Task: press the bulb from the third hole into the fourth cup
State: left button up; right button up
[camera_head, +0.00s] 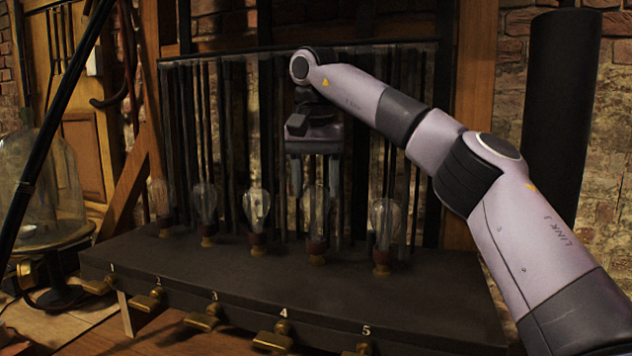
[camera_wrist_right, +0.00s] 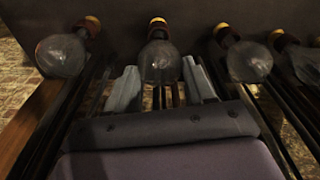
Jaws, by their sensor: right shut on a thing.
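My right gripper (camera_head: 316,188) comes down from above and is shut on a clear glass bulb (camera_head: 317,212) at the fourth place of the dark bench. The bulb is upright, with a dark red collar and a brass fitting below it at the bench top. I cannot tell how deep it sits in the fourth cup (camera_head: 317,260). In the right wrist view the same bulb (camera_wrist_right: 160,60) lies between the two grey fingers. At the third place another clear bulb (camera_head: 256,207) stands upright, apart from the gripper. My left gripper is not in view.
Other bulbs stand at the first (camera_head: 159,194), second (camera_head: 204,203) and fifth (camera_head: 384,224) places. The dark bench (camera_head: 420,300) has numbered brass keys (camera_head: 273,340) along its front. Dark vertical rods stand close behind. A glass jar (camera_head: 45,185) is at far left.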

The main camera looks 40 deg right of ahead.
jog(key=shift+f, duration=0.55)
jog(key=o, duration=1.2)
jog(key=shift+o, duration=0.2)
jog(key=shift+r, duration=0.15)
jog(key=shift+s+a+r, duration=0.15)
jog(key=shift+r, duration=1.55)
jog(key=shift+s+a+r, duration=0.15)
jog(key=shift+r, duration=1.55)
